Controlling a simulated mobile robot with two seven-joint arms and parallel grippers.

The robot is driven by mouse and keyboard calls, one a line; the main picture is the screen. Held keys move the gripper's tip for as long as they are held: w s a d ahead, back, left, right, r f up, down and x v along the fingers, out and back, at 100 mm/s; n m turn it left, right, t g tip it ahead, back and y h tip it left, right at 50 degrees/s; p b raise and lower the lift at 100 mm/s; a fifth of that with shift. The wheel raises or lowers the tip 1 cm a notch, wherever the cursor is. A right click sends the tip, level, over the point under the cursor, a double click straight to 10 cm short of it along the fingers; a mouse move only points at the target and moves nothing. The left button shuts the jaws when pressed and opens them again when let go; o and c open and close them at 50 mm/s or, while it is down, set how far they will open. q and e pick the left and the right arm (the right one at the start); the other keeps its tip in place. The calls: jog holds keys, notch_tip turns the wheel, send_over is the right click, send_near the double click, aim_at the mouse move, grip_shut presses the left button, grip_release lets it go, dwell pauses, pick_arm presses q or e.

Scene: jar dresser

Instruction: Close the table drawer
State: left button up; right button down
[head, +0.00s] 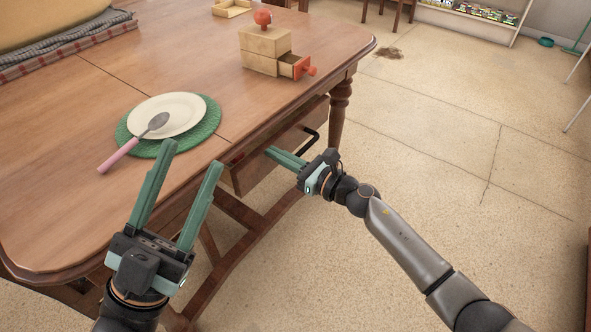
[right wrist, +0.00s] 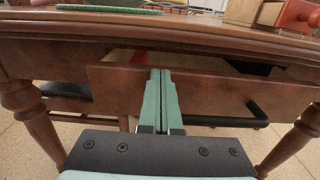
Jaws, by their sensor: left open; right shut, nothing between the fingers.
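The table drawer (head: 262,170) stands partly open under the edge of the wooden table (head: 90,200). Its black bar handle (head: 312,136) is on the front; in the right wrist view the drawer front (right wrist: 210,95) spans the middle, with the handle (right wrist: 245,115) to the right. My right gripper (head: 271,153) is shut and empty, its fingertips at the drawer front, left of the handle; it also shows in the right wrist view (right wrist: 160,73). I cannot tell whether they touch it. My left gripper (head: 193,155) is open and empty above the table's near edge.
A white plate (head: 185,106) with a pink-handled spoon (head: 118,155) rests on a green mat (head: 211,124). A small wooden box (head: 262,42) with its own little open drawer (head: 290,66) stands farther back. The floor to the right is largely clear.

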jog(key=shift+b+x, duration=0.65)
jog(key=shift+x, duration=1.05)
jog(key=shift+d, duration=0.1)
